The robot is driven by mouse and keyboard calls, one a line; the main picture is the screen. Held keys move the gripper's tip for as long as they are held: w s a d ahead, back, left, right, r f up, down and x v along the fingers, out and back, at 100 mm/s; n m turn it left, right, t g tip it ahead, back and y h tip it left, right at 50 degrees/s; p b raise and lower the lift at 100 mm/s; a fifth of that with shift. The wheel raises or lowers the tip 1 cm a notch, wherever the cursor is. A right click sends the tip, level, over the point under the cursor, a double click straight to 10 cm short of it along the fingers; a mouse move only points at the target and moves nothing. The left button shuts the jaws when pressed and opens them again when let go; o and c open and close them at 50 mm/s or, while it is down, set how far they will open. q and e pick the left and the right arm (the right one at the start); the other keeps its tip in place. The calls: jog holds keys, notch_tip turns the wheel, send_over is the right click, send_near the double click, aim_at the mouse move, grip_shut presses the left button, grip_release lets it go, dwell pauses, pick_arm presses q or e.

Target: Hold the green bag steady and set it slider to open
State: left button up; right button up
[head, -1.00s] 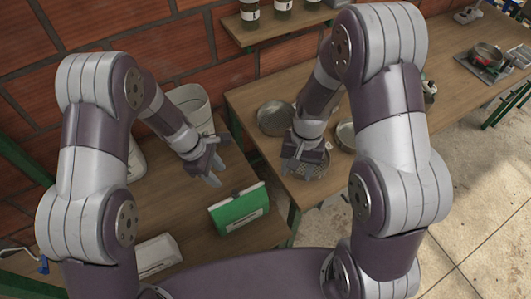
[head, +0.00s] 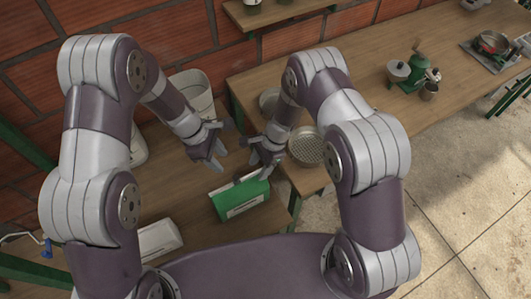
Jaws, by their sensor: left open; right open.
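The green bag (head: 240,201) lies on the lower wooden table, with a pale label on its front and a pale strip along its top edge. The slider is too small to make out. My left gripper (head: 219,163) is open and empty, above and behind the bag's left part, apart from it. My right gripper (head: 264,172) is open at the bag's top right corner and overlaps it in the picture. I cannot tell if it touches the bag.
A white box (head: 159,240) lies at the table's front left. A round sieve (head: 306,146) rests on the right table, with a green grinder (head: 417,70) further back. Bare wood surrounds the bag.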

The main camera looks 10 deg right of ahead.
jog(key=shift+a+f, duration=0.15)
jog(key=shift+f, duration=0.25)
grip_shut()
pick_arm(q)
jog(key=shift+o, duration=0.4)
